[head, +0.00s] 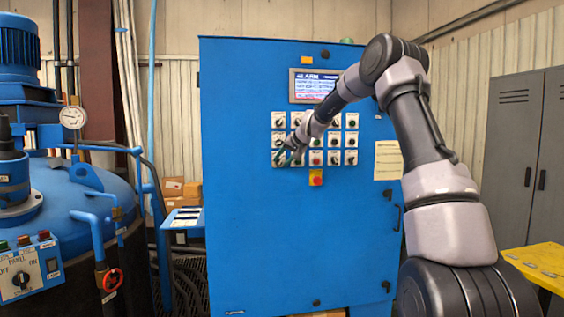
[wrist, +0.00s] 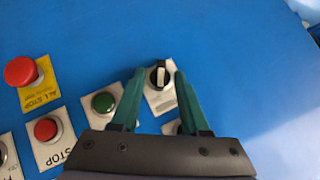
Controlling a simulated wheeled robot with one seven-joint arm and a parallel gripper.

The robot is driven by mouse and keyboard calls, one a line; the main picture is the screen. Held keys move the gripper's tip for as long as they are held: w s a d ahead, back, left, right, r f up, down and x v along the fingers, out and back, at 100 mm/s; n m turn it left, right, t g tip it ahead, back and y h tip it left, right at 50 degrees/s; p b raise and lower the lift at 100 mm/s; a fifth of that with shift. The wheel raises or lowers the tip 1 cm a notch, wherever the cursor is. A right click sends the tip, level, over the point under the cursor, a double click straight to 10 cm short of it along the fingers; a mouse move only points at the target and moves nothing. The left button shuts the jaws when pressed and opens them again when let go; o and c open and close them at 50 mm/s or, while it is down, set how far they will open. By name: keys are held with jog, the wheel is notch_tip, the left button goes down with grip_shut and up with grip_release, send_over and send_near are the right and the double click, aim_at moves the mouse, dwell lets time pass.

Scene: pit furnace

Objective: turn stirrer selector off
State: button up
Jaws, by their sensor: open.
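In the wrist view a selector with a black knob and a white pointer (wrist: 158,77) sits on a pale plate on the blue cabinet. My gripper (wrist: 160,72) is open, with its two green fingers on either side of this knob; I cannot tell whether they touch it. In the head view my gripper (head: 286,156) is at the lower left of the cabinet's control panel and partly hides that selector. No readable label shows which selector this is.
The blue cabinet (head: 260,240) carries rows of buttons and switches under a screen (head: 313,86). A blue furnace vessel (head: 80,200) stands left.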

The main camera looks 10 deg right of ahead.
jog(key=shift+w+f, duration=0.1)
grip_shut()
jog(key=shift+a, duration=0.2)
jog(key=shift+a+n+h, duration=0.2)
jog(key=shift+n+h, duration=0.3)
jog(key=shift+h, duration=0.2)
jog(key=h, duration=0.1)
jog(key=n+h, duration=0.1)
jog(key=shift+a+h, duration=0.25)
jog(key=shift+h, duration=0.15)
jog(key=n+h, duration=0.2)
jog(key=shift+a+h, duration=0.15)
jog(key=shift+h, duration=0.15)
jog(key=shift+n+h, duration=0.5)
jog(key=shift+h, duration=0.7)
